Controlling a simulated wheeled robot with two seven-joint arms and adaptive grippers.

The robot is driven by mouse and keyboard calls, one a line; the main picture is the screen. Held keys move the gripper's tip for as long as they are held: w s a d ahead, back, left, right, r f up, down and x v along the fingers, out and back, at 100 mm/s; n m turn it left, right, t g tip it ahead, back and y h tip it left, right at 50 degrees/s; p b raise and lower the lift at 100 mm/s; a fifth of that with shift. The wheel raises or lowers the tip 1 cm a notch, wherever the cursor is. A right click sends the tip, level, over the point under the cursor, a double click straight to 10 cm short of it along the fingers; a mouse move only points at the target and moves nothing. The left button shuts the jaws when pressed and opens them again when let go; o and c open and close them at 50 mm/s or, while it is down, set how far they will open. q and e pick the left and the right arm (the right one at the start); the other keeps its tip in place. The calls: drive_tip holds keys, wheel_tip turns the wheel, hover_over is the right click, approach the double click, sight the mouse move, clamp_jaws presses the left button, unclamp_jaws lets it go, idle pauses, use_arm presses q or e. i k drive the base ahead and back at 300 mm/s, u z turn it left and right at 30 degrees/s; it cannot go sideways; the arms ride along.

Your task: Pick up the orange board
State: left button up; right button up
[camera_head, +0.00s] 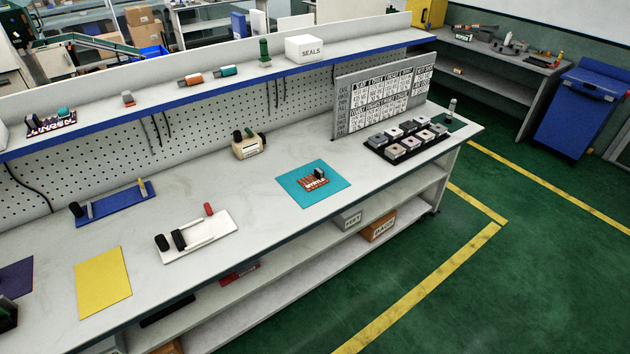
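The orange board (313,182) lies on a teal mat (325,199) on the workbench, right of centre. It carries a row of pale parts and a dark upright part at its right end. Nothing is touching it from above.
The workbench (262,205) has bare room around the teal mat. A beige device (248,146) stands behind left, a white fixture (196,238) to the left, and a black tray (377,150) of several small blocks to the right. An upright chart panel (341,104) stands behind the tray.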

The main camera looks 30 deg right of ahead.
sight(317, 179)
drive_tip(key=u, duration=0.05)
drive_tip(key=k, duration=0.55)
drive_tip(key=z, duration=0.75)
drive_tip(key=i, duration=0.8)
drive_tip(key=z, duration=0.45)
drive_tip(key=i, duration=0.8)
drive_tip(key=u, duration=0.3)
